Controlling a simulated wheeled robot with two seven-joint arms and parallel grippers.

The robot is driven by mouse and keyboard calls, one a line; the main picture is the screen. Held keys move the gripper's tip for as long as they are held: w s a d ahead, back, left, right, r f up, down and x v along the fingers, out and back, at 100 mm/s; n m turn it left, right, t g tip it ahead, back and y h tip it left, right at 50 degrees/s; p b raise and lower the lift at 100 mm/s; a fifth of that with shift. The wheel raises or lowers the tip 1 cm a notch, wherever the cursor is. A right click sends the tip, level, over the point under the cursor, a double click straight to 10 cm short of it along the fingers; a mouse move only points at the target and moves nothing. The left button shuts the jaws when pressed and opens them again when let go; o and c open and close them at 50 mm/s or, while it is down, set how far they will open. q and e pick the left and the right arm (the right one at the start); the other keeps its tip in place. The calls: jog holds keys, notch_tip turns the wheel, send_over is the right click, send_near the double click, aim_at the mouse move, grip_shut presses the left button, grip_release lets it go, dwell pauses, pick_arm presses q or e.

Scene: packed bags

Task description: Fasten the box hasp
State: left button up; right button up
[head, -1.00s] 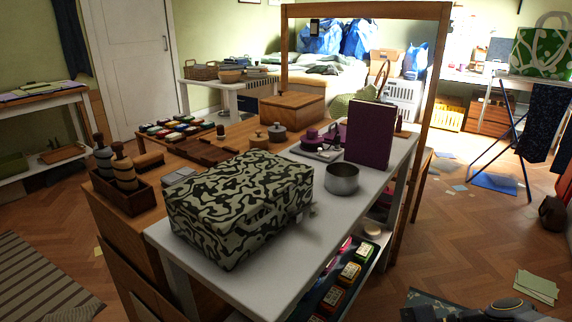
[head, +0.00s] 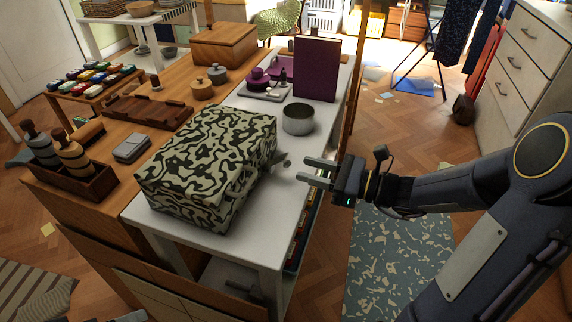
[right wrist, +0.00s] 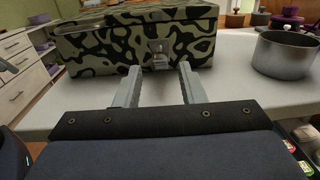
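The box (head: 215,155) has a black and cream swirl pattern and stands on the white table top with its lid down. It also fills the top of the right wrist view (right wrist: 100,45). Its small metal hasp (right wrist: 160,50) is on the side facing my right gripper; in the head view the metal parts (head: 284,161) stick out from that side. I cannot tell if the hasp is latched. My right gripper (head: 305,171) is open and empty, just short of the hasp, its fingers (right wrist: 160,76) to either side of it in the wrist view. My left gripper is not in view.
A metal pot (head: 298,120) stands close behind the gripper's side of the box, with a purple upright book (head: 316,70) beyond. A grey tin (head: 132,146) and a wooden tray of striped bottles (head: 85,185) are left of the box. The white table top (head: 275,205) is clear before it.

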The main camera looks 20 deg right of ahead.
jog(key=shift+x, duration=1.85)
jog(key=shift+c, duration=0.4)
jog(key=c, duration=0.6)
jog(key=shift+c, duration=0.2)
jog(key=o, duration=0.9)
jog(key=shift+a, duration=0.1)
jog(key=shift+c, duration=0.2)
jog(key=p+v, duration=0.1)
jog(key=v, duration=0.6)
